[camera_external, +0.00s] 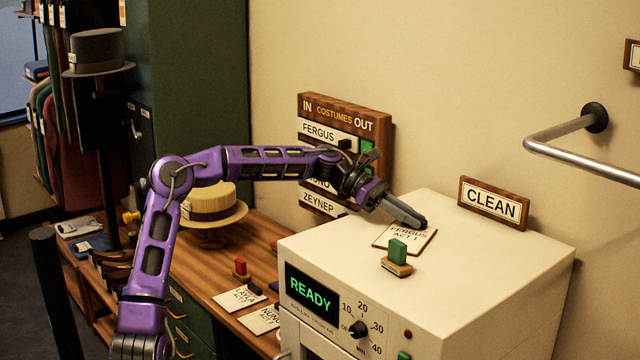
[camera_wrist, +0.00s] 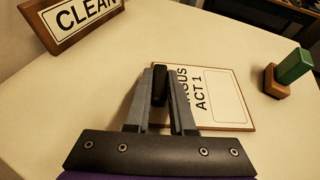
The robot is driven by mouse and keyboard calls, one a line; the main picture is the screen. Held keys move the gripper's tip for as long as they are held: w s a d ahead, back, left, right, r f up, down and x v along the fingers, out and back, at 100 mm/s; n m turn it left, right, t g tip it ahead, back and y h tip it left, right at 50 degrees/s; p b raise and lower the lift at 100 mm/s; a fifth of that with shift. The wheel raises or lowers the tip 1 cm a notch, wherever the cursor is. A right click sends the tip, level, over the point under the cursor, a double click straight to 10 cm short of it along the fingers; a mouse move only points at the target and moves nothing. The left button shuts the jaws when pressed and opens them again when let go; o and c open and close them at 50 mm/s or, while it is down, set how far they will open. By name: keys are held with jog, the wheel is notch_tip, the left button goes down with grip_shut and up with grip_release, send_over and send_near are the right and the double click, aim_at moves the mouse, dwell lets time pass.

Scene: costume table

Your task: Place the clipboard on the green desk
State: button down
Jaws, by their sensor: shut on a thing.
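The clipboard (camera_external: 398,240), labelled FERGUS ACT 1, is on or just above the white top of the READY machine; I cannot tell if it touches. Its face also shows in the wrist view (camera_wrist: 225,98). My gripper (camera_external: 420,224) is shut on the black clip at the clipboard's edge; in the wrist view the fingers (camera_wrist: 161,88) close around that clip and hide part of the label. The green desk (camera_external: 190,268) has a wooden top and green drawers, and stands left of the machine, lower than its top.
Two clipboards, LAYLA (camera_external: 235,298) and NUNO (camera_external: 262,319), lie on the desk's near right. A straw hat (camera_external: 212,205) stands at its back. A green-handled stamp (camera_external: 397,256) and CLEAN sign (camera_external: 492,203) are on the machine (camera_external: 500,260). The IN/OUT board (camera_external: 318,112) hangs behind.

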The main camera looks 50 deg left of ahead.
aim_at(399, 235)
jog(key=s+d+r+p, duration=0.1)
jog(key=s+d+r, duration=0.3)
jog(key=r, duration=0.5)
jog(key=s+d+r+m+g, duration=0.1)
jog(key=s+d+r, duration=0.1)
jog(key=s+r, duration=0.5)
jog(key=s+d+r+p, duration=0.1)
jog(key=s+d+r, duration=0.25)
jog(key=r, duration=0.65)
jog(key=s+d+r+p, duration=0.1)
jog(key=s+d+r, duration=0.2)
jog(key=s+d, duration=0.65)
jog(key=w+a+f+n+t+y, duration=0.4)
jog(key=w+a+f+n+t, duration=0.2)
jog(key=w+f, duration=0.35)
jog(key=a+f+n+t+y, duration=0.1)
jog(key=a+f+n+y, duration=0.2)
jog(key=a, duration=0.9)
jog(key=a+f+n+t+y, duration=0.2)
jog(key=a+n+y, duration=0.3)
jog(key=a, duration=0.7)
jog(key=shift+w+f+y, duration=0.3)
jog(key=shift+f, duration=0.55)
